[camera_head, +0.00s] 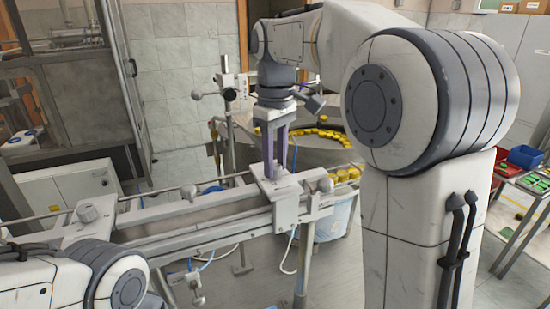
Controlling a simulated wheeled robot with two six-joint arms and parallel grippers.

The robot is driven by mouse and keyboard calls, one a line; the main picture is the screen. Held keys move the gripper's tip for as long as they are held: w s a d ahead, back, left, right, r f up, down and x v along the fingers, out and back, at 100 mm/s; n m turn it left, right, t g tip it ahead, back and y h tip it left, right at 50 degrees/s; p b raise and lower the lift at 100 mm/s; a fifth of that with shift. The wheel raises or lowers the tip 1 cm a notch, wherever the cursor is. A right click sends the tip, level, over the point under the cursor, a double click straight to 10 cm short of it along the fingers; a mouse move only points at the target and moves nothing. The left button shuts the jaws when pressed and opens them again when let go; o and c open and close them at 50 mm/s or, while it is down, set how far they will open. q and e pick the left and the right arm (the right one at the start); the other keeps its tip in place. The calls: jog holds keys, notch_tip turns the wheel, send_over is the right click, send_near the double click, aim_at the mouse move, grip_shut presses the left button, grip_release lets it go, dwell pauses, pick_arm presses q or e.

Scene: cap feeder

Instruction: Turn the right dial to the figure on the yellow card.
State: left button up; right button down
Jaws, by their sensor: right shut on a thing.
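My right gripper (279,157) comes down from above onto the pale bracket (286,205) at the right part of the conveyor. Its purple fingers point straight down and are shut on the right dial, which is mostly hidden between the fingertips at the bracket's top plate. The dial's figures cannot be read from here. I cannot make out a yellow card in this view. My left arm shows at the lower left, but its gripper is not in view.
The conveyor (150,232) with its side rails runs across the middle. A second bracket with a grey knob (87,213) stands at its left. Behind is a round feeder with several yellow caps (327,135). Red and blue bins (524,157) stand far right.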

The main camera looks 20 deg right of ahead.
jog(key=m+p, duration=0.1)
jog(key=m, duration=0.2)
jog(key=shift+r+m, duration=0.15)
jog(key=shift+m, duration=0.15)
jog(key=m+p, duration=0.2)
jog(key=m, duration=0.2)
jog(key=shift+m, duration=0.3)
jog(key=m+p, duration=0.1)
jog(key=m, duration=0.3)
jog(key=m+p, duration=0.1)
jog(key=m, duration=0.4)
jog(key=m+p, duration=0.1)
jog(key=m, duration=0.3)
jog(key=shift+d+m, duration=0.1)
jog(key=shift+m, duration=0.2)
jog(key=m+p, duration=0.1)
jog(key=m, duration=0.3)
jog(key=m+p, duration=0.1)
jog(key=m, duration=0.4)
jog(key=shift+m, duration=1.8)
